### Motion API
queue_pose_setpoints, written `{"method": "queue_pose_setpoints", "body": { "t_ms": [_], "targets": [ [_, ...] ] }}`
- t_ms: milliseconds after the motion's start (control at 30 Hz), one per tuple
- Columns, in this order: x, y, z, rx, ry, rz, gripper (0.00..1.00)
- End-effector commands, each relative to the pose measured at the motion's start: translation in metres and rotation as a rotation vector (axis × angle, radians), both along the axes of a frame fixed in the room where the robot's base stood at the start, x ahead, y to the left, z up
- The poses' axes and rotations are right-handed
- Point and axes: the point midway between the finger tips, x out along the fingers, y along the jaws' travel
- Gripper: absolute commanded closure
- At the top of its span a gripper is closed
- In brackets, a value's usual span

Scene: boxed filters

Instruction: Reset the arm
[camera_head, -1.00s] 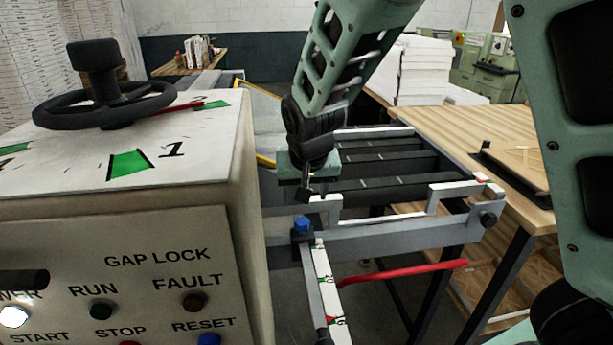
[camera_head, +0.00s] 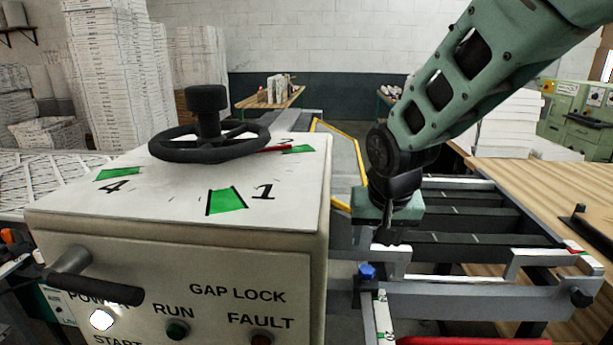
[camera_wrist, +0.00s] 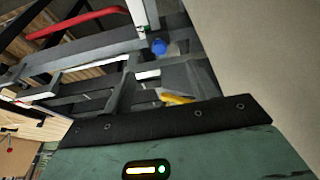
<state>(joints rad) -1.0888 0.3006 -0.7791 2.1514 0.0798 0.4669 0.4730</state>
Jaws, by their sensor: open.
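My green arm (camera_head: 470,75) reaches in from the upper right in the head view and bends down at a black wrist joint. My gripper (camera_head: 389,234) hangs below it, pointing down, just right of the machine box and near the front rail of the roller conveyor (camera_head: 470,212). It is open, and I see nothing held. In the wrist view, dark fingers of my gripper (camera_wrist: 125,92) show over the conveyor frame. A blue knob (camera_head: 367,271) on the rail lies just below and left of my gripper; it also shows in the wrist view (camera_wrist: 158,46).
The machine box (camera_head: 180,235) with a black handwheel (camera_head: 208,140), a side handle and a lit power button stands close on the left. A red bar (camera_head: 470,341) runs below the conveyor. A wooden table (camera_head: 530,185) is at the right. Paper stacks stand behind.

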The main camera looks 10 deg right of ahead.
Motion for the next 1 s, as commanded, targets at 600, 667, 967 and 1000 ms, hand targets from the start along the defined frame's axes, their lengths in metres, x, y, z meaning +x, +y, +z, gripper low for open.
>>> {"method": "queue_pose_setpoints", "body": {
  "t_ms": [600,667,967,1000],
  "targets": [
    [-0.220,0.045,-0.020,0.010,0.306,0.727,0.42],
    [-0.233,0.043,-0.021,-0.009,0.314,0.773,0.42],
    [-0.251,0.040,-0.023,-0.043,0.327,0.847,0.42],
    [-0.251,0.040,-0.023,-0.043,0.327,0.847,0.42]
  ]
}}
